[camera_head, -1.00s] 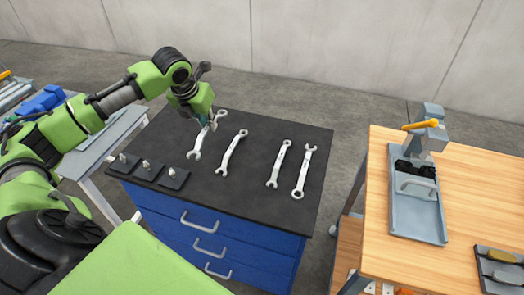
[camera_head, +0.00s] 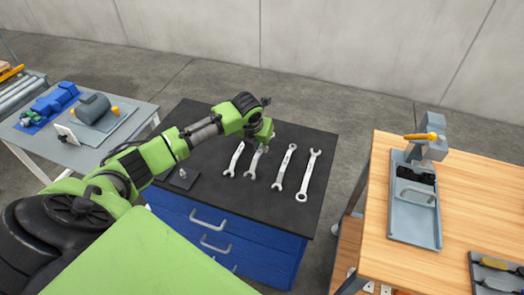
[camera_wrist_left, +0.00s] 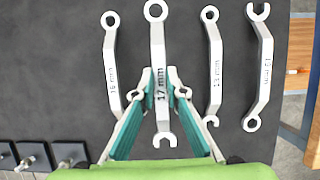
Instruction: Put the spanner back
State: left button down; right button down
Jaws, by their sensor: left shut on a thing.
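My left gripper (camera_head: 263,146) is over the dark top of the blue drawer cabinet. In the left wrist view its green-padded fingers (camera_wrist_left: 160,82) are shut on the middle of a silver spanner marked 17 mm (camera_wrist_left: 157,40). The held spanner (camera_head: 254,163) looks larger there than its neighbours. Left of it lies the 16 mm spanner (camera_head: 235,160), its lower end hidden by a finger in the wrist view. To its right lie the 13 mm spanner (camera_head: 284,167) and another spanner (camera_head: 307,174). My right gripper is out of view.
The dark cabinet top (camera_head: 320,148) carries a small black block with a post (camera_head: 183,179); several show in the wrist view (camera_wrist_left: 35,156). A wooden bench (camera_head: 490,200) with a grey tray (camera_head: 410,228) stands right. A grey table (camera_head: 140,112) stands left.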

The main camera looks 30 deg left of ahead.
aim_at(261, 150)
pick_arm(q)
jog(key=shift+w+d+f, duration=0.1)
jog(key=shift+d+f, duration=0.2)
notch_tip(261, 150, down, 3)
jog(key=shift+a+r+p, duration=0.1)
jog(key=shift+p, duration=0.25)
jog(key=c, duration=2)
grip_release()
jog(key=shift+c, duration=0.2)
jog(key=shift+s+r, duration=0.2)
jog(key=shift+r, duration=0.3)
jog(key=b+v, duration=0.2)
jog(key=v, duration=0.9)
jog(key=shift+f, duration=0.1)
